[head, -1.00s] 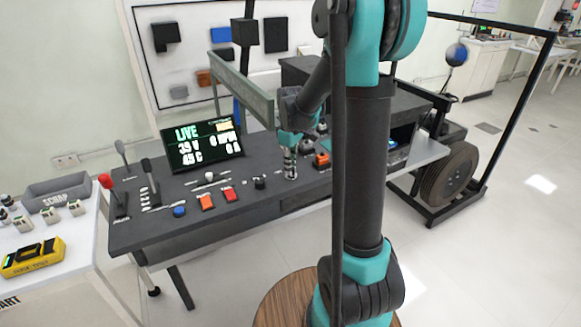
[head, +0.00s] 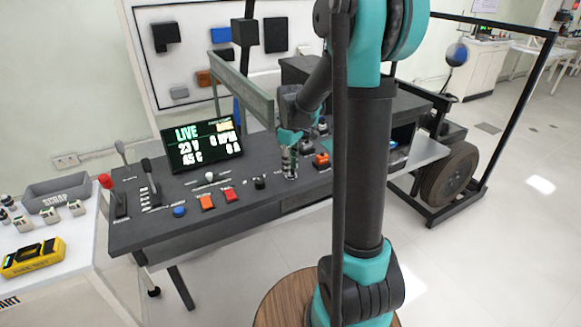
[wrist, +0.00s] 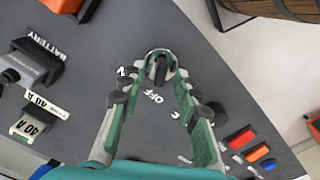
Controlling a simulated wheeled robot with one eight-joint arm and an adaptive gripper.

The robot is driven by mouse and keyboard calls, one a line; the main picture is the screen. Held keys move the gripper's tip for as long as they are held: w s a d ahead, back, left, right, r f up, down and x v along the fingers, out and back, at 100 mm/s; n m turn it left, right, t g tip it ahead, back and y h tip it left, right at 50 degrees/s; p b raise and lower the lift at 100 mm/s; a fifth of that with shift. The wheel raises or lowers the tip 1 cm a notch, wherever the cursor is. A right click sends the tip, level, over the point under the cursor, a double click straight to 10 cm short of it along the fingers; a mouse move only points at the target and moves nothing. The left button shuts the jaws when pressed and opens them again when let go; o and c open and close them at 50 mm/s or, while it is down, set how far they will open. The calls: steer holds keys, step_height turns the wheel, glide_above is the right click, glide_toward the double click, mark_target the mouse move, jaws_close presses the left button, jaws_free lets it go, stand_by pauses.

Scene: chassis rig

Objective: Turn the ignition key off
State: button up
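The dark ignition key (wrist: 160,70) sits in a round pale collar on the console, with the printed word OFF beside it in the wrist view. My gripper (wrist: 161,66) has its two greenish fingers down on either side of the key. Whether the fingertips press on the key or stand slightly apart from it is not clear. In the head view my gripper (head: 290,165) is down at the console's right part, and its fingers hide the key. The display (head: 202,145) reads LIVE, 23 V, 45 C, 0 RPM.
Orange and red buttons (head: 231,195), a blue button (head: 180,211) and levers (head: 151,180) stand to the left on the console (head: 150,235). A wheel rig (head: 450,175) is at the right.

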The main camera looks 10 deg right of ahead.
step_height(320, 180, up, 11)
steer(key=shift+r, duration=0.2)
stand_by(0.4)
